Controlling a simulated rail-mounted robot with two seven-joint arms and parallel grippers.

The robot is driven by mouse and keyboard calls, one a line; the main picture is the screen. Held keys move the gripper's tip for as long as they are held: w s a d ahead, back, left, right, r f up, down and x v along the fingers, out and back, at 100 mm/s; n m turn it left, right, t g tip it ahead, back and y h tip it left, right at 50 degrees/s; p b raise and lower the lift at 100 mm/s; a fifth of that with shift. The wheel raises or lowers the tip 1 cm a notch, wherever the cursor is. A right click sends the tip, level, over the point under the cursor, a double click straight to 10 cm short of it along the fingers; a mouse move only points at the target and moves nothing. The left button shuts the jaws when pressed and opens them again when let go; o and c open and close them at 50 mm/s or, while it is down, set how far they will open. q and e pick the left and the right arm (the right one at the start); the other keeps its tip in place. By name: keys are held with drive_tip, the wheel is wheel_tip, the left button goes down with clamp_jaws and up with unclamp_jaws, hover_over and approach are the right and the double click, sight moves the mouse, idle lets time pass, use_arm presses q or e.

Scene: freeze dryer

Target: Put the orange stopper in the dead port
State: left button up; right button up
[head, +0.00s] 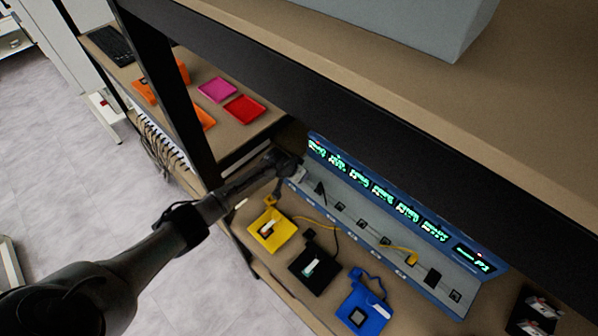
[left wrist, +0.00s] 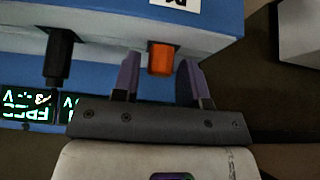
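The blue and grey device (head: 375,212) has a row of lit displays with ports along the face in front of them. My left gripper (head: 292,172) is at the device's far left end in the head view. In the left wrist view the orange stopper (left wrist: 161,58) sits at the device's grey face, apparently in a port. The purple fingers of my left gripper (left wrist: 158,78) stand open on either side of it, with a gap on each side. The port opening behind the stopper is hidden. My right gripper is not in view.
A black plug (left wrist: 60,55) is beside the stopper. Yellow (head: 272,230), black (head: 314,262) and blue (head: 364,305) boxes lie in front of the device, some with cables. The shelf beam (head: 400,135) is close above. Pink (head: 217,89) and red (head: 244,109) trays lie behind.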

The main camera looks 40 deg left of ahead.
use_arm(q)
drive_tip(key=shift+o, duration=1.1)
drive_tip(key=shift+r, duration=0.15)
drive_tip(key=shift+s+r, duration=0.2)
drive_tip(key=shift+r, duration=0.05)
drive_tip(key=p+v, duration=0.3)
drive_tip(key=v, duration=1)
